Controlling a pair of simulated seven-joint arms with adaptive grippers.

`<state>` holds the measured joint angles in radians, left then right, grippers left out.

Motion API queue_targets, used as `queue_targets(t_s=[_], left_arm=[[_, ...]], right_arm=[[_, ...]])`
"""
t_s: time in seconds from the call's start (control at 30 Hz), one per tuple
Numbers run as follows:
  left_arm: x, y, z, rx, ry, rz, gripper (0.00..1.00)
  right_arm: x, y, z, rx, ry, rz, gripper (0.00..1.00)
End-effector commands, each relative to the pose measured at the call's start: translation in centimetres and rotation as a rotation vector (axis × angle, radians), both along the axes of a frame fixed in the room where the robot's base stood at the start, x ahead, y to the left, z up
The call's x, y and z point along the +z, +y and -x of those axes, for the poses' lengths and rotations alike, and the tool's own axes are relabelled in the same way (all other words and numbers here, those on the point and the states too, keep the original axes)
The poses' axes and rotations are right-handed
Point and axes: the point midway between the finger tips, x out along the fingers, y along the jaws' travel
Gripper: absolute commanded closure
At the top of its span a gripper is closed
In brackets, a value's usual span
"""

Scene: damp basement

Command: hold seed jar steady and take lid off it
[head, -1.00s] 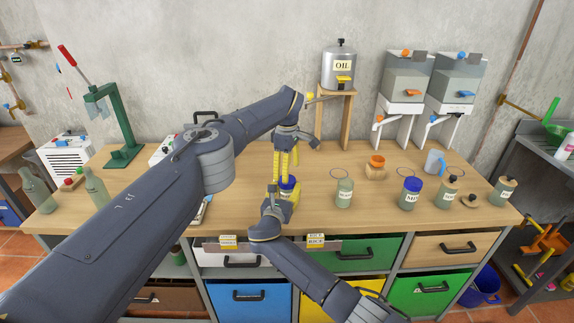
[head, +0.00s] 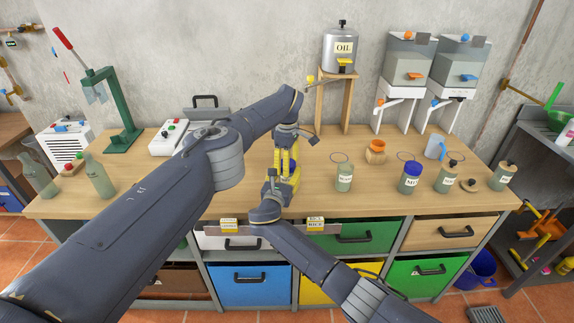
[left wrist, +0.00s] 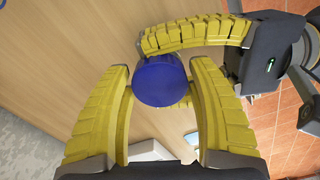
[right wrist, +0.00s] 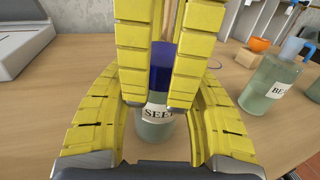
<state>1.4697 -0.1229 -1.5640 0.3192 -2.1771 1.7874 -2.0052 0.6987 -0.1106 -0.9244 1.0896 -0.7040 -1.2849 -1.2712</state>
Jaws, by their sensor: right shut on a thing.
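The seed jar (right wrist: 155,132), a greenish glass jar with a label starting "SEE", stands upright on the bench. Its blue lid (left wrist: 160,82) is on top and also shows in the right wrist view (right wrist: 160,62). My right gripper (right wrist: 160,105) is shut on the jar's body from the side, below the lid. My left gripper (left wrist: 162,68) comes down from above with one finger on each side of the lid. Narrow gaps show between its fingers and the lid, so it looks open. In the head view both grippers hide most of the jar.
Several other jars stand to the right, among them an open one (head: 343,182) and a blue-topped one (head: 410,182). A green press (head: 118,110) and bottles stand at left.

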Motion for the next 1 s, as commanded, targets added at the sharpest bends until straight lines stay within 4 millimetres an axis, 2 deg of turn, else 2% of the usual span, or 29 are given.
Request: queue_targets(t_s=[0.07,0.4,0.43,0.57,0.6,0.87,1.0], left_arm=[[0.02,0.00,-0.01,0.000,0.000,0.000,0.52],[0.02,-0.01,0.00,0.000,0.000,0.000,0.91],[0.02,-0.01,0.00,0.000,0.000,0.000,0.51],[0.02,0.00,0.00,0.000,0.000,0.000,0.36],[0.02,0.00,0.00,0.000,0.000,0.000,0.33],[0.09,0.01,-0.01,0.000,0.000,0.000,0.33],[0.74,0.00,-0.06,-0.001,-0.002,0.000,0.33]], right_arm=[[-0.04,-0.01,0.00,0.000,0.001,0.000,1.00],[-0.03,-0.01,0.00,0.000,0.001,0.000,1.00],[-0.03,-0.01,0.00,0.000,0.001,0.000,1.00],[-0.03,-0.01,0.00,0.000,0.001,0.000,1.00],[-0.03,-0.01,0.00,0.000,0.001,0.000,1.00],[-0.03,-0.01,0.00,0.000,0.001,0.000,1.00],[-0.03,-0.01,0.00,0.000,0.001,0.000,1.00]])
